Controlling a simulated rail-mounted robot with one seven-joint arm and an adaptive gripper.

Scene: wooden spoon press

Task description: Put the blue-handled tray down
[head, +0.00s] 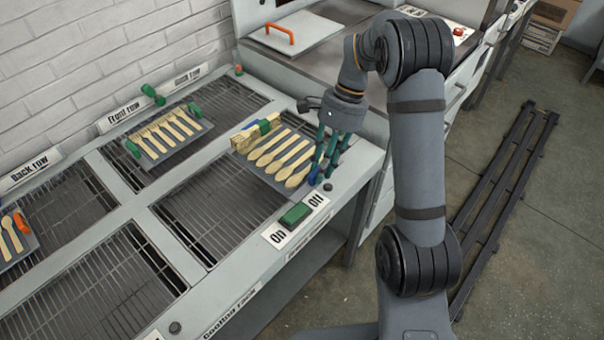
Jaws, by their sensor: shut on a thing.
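The blue-handled tray (262,167) is a dark flat tray with a row of several pale wooden spoons (278,157) on it. It is over the right-hand part of the cooling rack, near the on/off switch. Blue shows at its right end, between my fingers. My gripper (322,163) points down and is shut on that blue handle, which the fingers partly hide. I cannot tell whether the tray touches the rack.
The cooling rack (200,165) has several grated bays; the near bays are mostly bare. The green switch (295,214) is close to my gripper. An orange-handled lid (298,30) is behind.

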